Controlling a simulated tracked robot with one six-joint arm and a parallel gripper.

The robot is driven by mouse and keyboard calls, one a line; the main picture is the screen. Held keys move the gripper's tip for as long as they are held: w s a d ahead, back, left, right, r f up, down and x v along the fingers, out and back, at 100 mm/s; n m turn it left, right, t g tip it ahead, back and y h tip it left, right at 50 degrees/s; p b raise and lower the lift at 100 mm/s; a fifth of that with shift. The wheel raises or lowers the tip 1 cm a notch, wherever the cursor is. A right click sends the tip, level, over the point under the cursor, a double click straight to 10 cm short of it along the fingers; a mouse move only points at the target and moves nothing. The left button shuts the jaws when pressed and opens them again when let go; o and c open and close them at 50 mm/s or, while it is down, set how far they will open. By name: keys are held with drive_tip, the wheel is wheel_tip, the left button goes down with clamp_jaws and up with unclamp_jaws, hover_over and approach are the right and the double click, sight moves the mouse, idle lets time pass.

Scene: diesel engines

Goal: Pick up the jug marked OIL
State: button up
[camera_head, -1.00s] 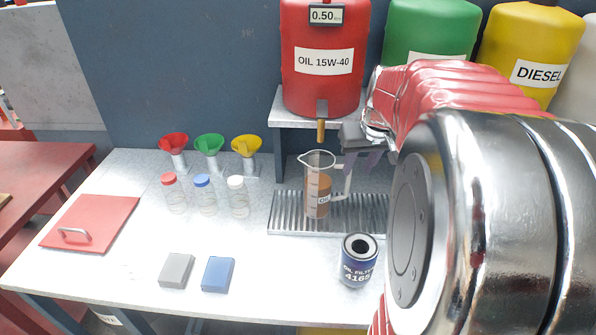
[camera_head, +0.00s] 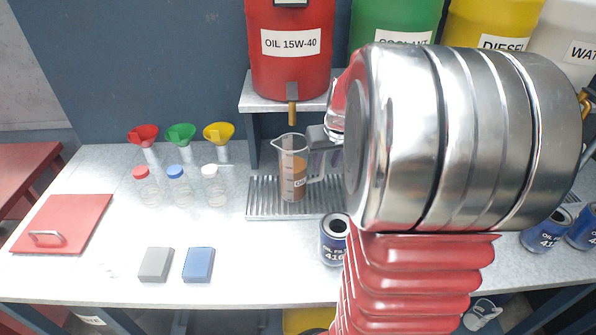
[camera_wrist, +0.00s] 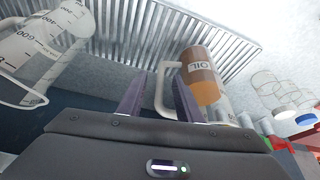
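The jug marked OIL (camera_head: 292,180) is clear, part filled with brown liquid, and stands upright on the ribbed metal tray below the red oil tank's tap. Its pale handle faces right, toward my gripper (camera_head: 319,158), which is close by and partly hidden by my arm. In the wrist view the jug (camera_wrist: 203,72) lies just right of my gripper (camera_wrist: 160,82). The two purple fingers are apart, and the jug's handle shows between them. I cannot tell how deep the handle sits. Nothing is gripped.
A second clear jug (camera_wrist: 45,50) is left in the wrist view. The drip tray (camera_head: 262,208) bears the OIL jug. An oil filter can (camera_head: 333,245) stands in front. Capped bottles (camera_head: 178,190) and funnels (camera_head: 181,137) are left.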

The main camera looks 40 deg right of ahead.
sight(323, 168)
drive_tip(key=x, duration=0.5)
drive_tip(key=shift+r, duration=0.1)
drive_tip(key=shift+c, duration=0.6)
clamp_jaws()
drive_tip(key=shift+a, duration=0.1)
idle(1.0)
